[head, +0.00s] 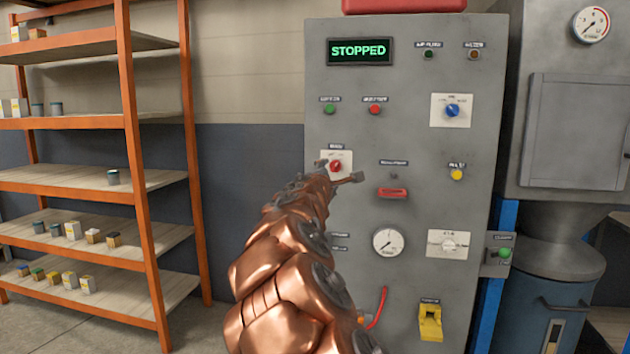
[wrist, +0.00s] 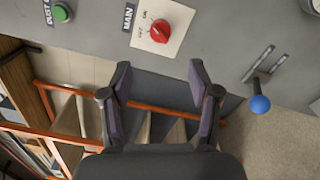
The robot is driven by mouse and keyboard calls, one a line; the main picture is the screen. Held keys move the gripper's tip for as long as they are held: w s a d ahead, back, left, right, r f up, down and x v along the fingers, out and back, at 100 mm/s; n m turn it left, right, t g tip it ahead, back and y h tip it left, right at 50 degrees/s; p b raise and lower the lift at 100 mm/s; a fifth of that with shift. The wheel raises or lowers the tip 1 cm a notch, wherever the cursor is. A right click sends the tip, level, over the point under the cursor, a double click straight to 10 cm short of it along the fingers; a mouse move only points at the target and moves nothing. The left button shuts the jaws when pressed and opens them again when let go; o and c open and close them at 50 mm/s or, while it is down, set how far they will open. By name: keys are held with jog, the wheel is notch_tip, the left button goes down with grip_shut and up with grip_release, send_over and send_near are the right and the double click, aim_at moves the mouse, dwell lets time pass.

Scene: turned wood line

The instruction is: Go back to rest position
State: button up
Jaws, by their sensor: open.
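My gripper (head: 340,173) is in front of the grey control cabinet (head: 290,30), at the height of the red rotary knob (head: 335,165) on its white plate. In the wrist view my gripper (wrist: 160,82) is open, with its two dark pads wide apart and nothing between them. The red knob (wrist: 159,33) with the MAIN label lies above the fingertips there, clear of both pads. My copper arm reaches up from the bottom of the head view and hides part of the cabinet's lower left.
The cabinet's display (head: 360,51) reads STOPPED. Buttons, a red handle (head: 393,193), a gauge (head: 389,242) and a yellow switch (head: 430,322) are on its front. A blue-knobbed lever (wrist: 260,104) sticks out near my gripper. An orange shelf rack (head: 150,220) stands left.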

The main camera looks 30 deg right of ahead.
jog(key=s+d+f+m+g+h, duration=0.1)
jog(key=s+d+m+g, duration=0.15)
jog(key=s, duration=0.25)
jog(key=s+d+m+g+h, duration=0.1)
jog(key=s+m, duration=0.3)
jog(key=s, duration=0.1)
jog(key=s+f+m+g+y, duration=0.2)
jog(key=s+f+m+g, duration=0.3)
jog(key=s+f, duration=0.6)
jog(key=s+a+f+m+g+y, duration=0.35)
jog(key=s+a+f+y, duration=0.35)
jog(key=s+a+f, duration=0.75)
jog(key=s+a+f+n+g+y, duration=0.1)
jog(key=s+a+f+g+y, duration=0.1)
jog(key=s+a+f, duration=0.35)
jog(key=s+a+f+g+y, duration=0.2)
jog(key=s+a+y, duration=0.1)
jog(key=s+a, duration=0.6)
notch_tip(320, 180, up, 26)
jog(key=s+p, duration=0.1)
jog(key=p, duration=2.4)
jog(key=shift+a+r+t, duration=0.15)
jog(key=shift+r+t, duration=0.05)
jog(key=shift+t, duration=0.1)
jog(key=shift+c, duration=0.3)
